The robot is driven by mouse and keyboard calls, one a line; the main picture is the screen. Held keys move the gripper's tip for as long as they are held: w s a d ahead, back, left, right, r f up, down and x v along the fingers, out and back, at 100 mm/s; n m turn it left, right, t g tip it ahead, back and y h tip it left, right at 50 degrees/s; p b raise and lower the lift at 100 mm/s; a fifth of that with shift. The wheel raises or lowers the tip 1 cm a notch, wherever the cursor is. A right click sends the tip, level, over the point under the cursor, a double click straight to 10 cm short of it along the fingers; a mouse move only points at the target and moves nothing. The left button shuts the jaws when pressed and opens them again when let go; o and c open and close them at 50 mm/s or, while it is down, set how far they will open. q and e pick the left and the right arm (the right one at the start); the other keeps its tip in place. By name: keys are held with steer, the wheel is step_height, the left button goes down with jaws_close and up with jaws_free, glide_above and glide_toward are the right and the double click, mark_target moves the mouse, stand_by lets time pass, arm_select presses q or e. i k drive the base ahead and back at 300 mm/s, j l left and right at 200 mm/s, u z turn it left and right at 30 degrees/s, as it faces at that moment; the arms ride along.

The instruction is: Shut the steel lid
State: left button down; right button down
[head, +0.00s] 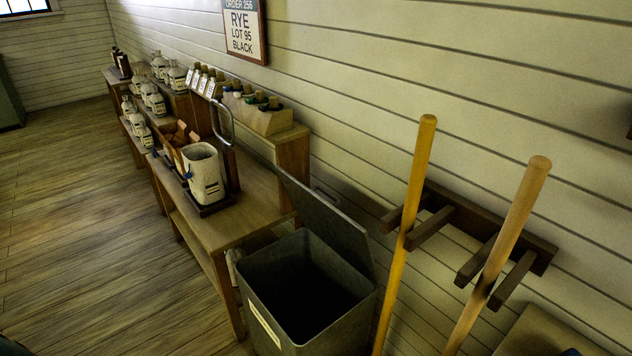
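The steel lid (322,219) is a dark grey panel hinged at the back of an open bin (351,326). It stands raised and tilted back toward the wall, with a small handle (326,195) near its upper edge. The bin is a dark grey square box with a pale label on its front, and its inside looks dark. Neither of my grippers shows in the head view.
A wooden bench (247,213) with a white container (204,174) stands just left of the bin. Two wooden poles, one yellowish (408,220) and one paler (508,237), lean in a wall rack (436,222) to the right. Open floor (80,240) lies at left.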

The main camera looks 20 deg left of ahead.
mark_target(348, 238)
steer(key=i+j, duration=0.15)
steer(key=j, duration=0.2)
steer(key=i+j, duration=0.15)
steer(key=j, duration=0.2)
steer(key=i+j, duration=0.15)
steer(key=j, duration=0.2)
